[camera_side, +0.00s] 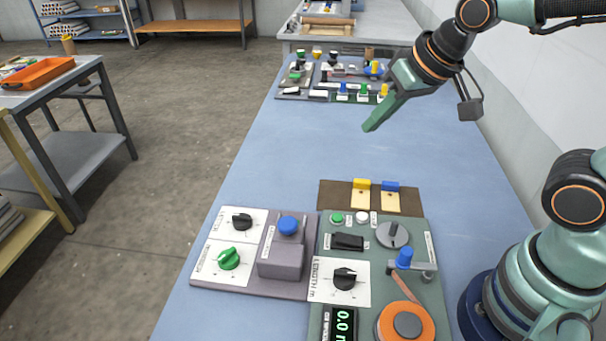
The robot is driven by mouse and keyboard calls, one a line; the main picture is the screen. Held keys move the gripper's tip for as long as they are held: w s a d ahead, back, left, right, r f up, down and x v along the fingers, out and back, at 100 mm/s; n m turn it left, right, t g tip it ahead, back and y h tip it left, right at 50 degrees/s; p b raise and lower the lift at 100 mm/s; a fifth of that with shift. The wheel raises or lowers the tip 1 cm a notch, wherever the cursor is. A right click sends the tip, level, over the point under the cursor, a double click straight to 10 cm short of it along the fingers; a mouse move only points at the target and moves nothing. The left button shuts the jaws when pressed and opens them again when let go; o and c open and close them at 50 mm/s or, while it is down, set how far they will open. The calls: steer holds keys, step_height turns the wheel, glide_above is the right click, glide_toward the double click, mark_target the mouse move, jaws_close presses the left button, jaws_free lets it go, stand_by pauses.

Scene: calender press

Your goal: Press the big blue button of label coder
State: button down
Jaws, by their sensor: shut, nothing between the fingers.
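A big round blue button (288,225) sits on a grey-purple panel (230,287) at the near left of the blue bench. A grey box-shaped block (281,262) stands just in front of it. The panel's side label is too small to read, so I cannot confirm that it is the label coder. My gripper (372,125) is shut and empty, pointing down and left. It is in the air above the far-middle part of the bench, well beyond the button and apart from it.
A green panel (420,225) beside the button's panel has a blue-knobbed lever (404,258), dials and an orange wheel (404,325). A brown board (330,196) holds yellow and blue tags. More control panels (325,90) stand farther back. The bench (290,150) between is clear.

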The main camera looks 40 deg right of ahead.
steer(key=w+a+f+m+y, duration=0.1)
steer(key=a+f, duration=0.1)
steer(key=a, duration=0.5)
steer(key=w+a+f+m+y, duration=0.1)
steer(key=w+a+f+m, duration=0.1)
steer(key=a, duration=0.6)
steer(key=shift+w+a+f+y, duration=0.15)
steer(key=shift+w+f+y, duration=0.1)
steer(key=shift+f+y, duration=0.1)
steer(key=shift+f, duration=0.1)
glide_toward(282, 221)
steer(key=shift+w+a+r+x, duration=0.1)
steer(key=shift+a+x, duration=0.05)
steer(key=shift+x, duration=0.75)
steer(key=shift+w+a+r+x, duration=0.1)
steer(key=shift+r+x, duration=0.05)
steer(key=shift+x, duration=0.7)
steer(key=shift+w+a+r+x, duration=0.1)
steer(key=shift+w+a+x, duration=0.05)
steer(key=shift+x, duration=0.75)
steer(key=shift+f, duration=0.2)
steer(key=shift+d+f, duration=0.1)
steer(key=shift+f, duration=0.1)
steer(key=shift+f, duration=0.8)
steer(key=shift+r, duration=1.2)
steer(key=shift+r, duration=0.1)
